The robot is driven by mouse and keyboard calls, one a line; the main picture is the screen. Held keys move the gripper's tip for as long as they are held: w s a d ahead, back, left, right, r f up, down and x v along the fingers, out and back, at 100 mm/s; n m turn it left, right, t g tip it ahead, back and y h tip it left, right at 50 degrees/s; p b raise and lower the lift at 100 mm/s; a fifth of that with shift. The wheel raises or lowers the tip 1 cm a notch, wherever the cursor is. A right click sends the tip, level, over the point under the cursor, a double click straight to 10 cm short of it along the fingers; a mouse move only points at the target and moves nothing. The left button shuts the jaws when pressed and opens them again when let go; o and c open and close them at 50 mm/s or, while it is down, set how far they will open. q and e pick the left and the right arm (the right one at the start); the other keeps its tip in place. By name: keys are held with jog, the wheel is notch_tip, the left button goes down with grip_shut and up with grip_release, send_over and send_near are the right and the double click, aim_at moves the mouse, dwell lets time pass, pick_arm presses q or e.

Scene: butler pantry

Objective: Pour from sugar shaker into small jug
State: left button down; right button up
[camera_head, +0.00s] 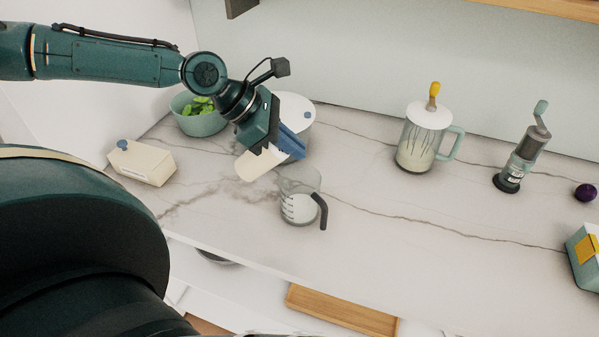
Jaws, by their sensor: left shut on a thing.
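My left gripper (281,148) is shut on a cream-coloured cylinder, seemingly the sugar shaker (258,163). It holds the shaker tilted well over, above the counter. The blue fingers hide the shaker's right end, and I cannot tell which end is its top. The small jug (298,207) is clear, with measuring marks and a dark handle on its right. It stands upright on the counter, just below and right of the shaker. Something white shows in its lower part. No falling stream is visible. My right gripper is not in view.
Behind the gripper stand a teal bowl with green pieces (201,121) and a white-lidded container (297,110). A cream box (143,163) is left. A lidded glass pitcher (423,140), a grinder (522,152) and a purple ball (585,192) stand right. The counter right of the jug is clear.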

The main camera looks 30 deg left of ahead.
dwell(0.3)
pick_arm(q)
jog(key=shift+r+t+h, duration=0.4)
jog(key=shift+t+h, duration=0.3)
jog(key=shift+h, duration=0.2)
jog(key=shift+r+h, duration=0.15)
jog(key=shift+h, duration=0.25)
